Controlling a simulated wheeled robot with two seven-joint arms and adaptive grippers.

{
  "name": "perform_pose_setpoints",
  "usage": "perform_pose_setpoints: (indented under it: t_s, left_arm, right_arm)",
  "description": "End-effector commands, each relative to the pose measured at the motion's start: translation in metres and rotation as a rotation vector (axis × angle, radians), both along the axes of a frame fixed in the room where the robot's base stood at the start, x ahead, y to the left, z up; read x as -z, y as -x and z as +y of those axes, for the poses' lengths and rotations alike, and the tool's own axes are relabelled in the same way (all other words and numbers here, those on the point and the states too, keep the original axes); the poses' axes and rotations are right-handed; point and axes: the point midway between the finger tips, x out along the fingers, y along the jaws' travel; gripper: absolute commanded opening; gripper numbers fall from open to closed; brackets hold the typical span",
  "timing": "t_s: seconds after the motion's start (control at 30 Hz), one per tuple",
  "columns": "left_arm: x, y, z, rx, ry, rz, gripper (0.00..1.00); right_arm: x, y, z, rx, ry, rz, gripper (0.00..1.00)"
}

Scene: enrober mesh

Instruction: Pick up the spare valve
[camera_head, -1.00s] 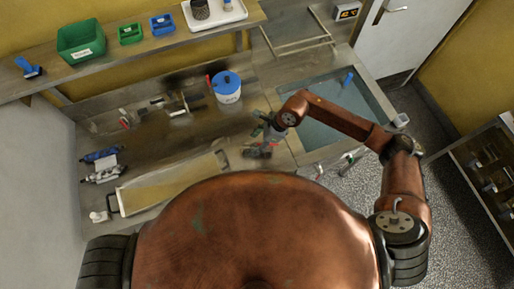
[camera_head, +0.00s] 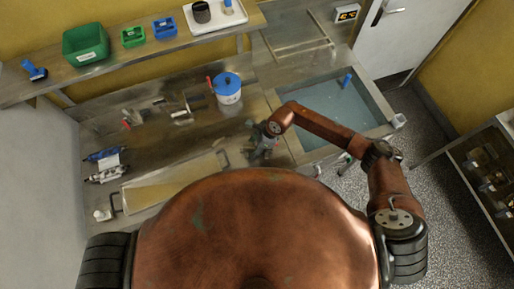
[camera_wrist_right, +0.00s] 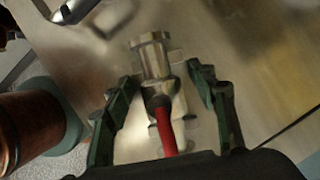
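The valve (camera_wrist_right: 153,58), a shiny metal body with a red handle (camera_wrist_right: 165,125), lies on the steel worktop in the right wrist view. My right gripper (camera_wrist_right: 163,80) is open, with one dark green finger on each side of the valve. Gaps show between the fingers and the metal body. In the head view my right gripper (camera_head: 258,151) is low over the worktop, left of the sink, and the valve cannot be made out there. My left gripper is out of view.
A white pot with a blue lid (camera_head: 227,88) stands behind the right gripper. The water-filled sink (camera_head: 330,110) is to its right, and a yellowish framed panel (camera_head: 172,184) to its left. A shelf (camera_head: 110,69) with green and blue bins runs along the back.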

Motion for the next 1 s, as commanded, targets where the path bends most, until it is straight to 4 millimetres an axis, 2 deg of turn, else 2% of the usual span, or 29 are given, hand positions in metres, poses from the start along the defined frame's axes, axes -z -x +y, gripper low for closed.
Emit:
perform_pose_setpoints:
  t_s: [0.07, 0.73, 1.0]
  left_arm:
    - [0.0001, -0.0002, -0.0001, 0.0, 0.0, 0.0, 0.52]
    - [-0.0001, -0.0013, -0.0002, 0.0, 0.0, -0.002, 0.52]
    - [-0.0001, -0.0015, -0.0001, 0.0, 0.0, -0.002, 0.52]
  right_arm:
    - [-0.0002, 0.0, -0.0001, 0.0, 0.0, 0.0, 0.47]
    - [-0.0008, -0.0003, -0.0001, 0.001, -0.001, 0.0, 0.01]
    - [-0.002, -0.0008, 0.0005, 0.0, -0.003, -0.001, 0.0]
